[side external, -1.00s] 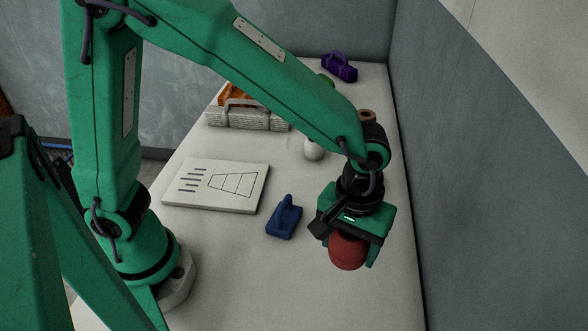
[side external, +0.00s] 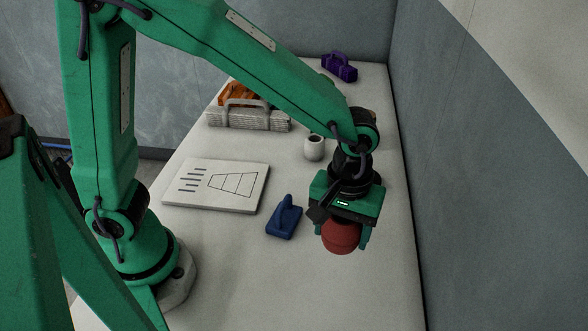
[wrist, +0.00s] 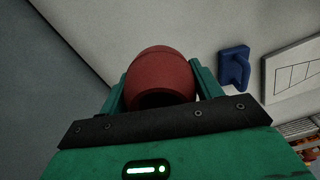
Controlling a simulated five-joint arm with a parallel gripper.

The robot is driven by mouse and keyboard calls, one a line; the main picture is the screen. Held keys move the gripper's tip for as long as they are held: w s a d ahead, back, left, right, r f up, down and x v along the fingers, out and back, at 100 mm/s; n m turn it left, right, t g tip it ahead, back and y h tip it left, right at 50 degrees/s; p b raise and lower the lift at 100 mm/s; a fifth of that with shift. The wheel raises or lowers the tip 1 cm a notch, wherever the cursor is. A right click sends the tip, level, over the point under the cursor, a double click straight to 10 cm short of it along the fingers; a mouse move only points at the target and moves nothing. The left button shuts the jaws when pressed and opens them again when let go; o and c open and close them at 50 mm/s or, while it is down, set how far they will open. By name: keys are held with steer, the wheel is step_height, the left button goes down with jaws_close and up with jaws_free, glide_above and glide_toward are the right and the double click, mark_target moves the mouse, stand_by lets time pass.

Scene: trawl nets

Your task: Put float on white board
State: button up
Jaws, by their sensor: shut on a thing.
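The float is a rounded red thing (side external: 341,237) held between the fingers of my gripper (side external: 342,232). My gripper is shut on it, above the right part of the table. In the wrist view the red float (wrist: 161,75) sits between the two green fingers, and its near end looks dark. The white board (side external: 216,186) lies flat on the table to the left, with dark lines and a trapezoid drawn on it. Part of the board (wrist: 293,72) shows at the right edge of the wrist view. The float is apart from the board.
A blue tool with a handle (side external: 284,217) lies between the board and my gripper. A white cup-like vessel (side external: 314,149) stands behind. A grey basket (side external: 248,119) with orange-brown contents and a purple thing (side external: 339,67) are at the back. A wall borders the table's right side.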

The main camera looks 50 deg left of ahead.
steer(key=s+a+n, duration=0.2)
steer(key=a+n, duration=0.6)
steer(key=a, duration=0.5)
steer(key=s+a+r+n, duration=0.1)
steer(key=s+a+n, duration=0.2)
steer(key=a+n, duration=0.5)
steer(key=shift+s+a+r+n, duration=0.3)
steer(key=shift+s+a, duration=0.05)
steer(key=shift+a, duration=2.9)
steer(key=shift+a+f, duration=0.1)
steer(key=shift+a, duration=0.05)
glide_above(217, 181)
step_height(217, 181, down, 7)
steer(key=shift+r, duration=0.1)
steer(key=shift+f, duration=2)
steer(key=shift+f, duration=0.15)
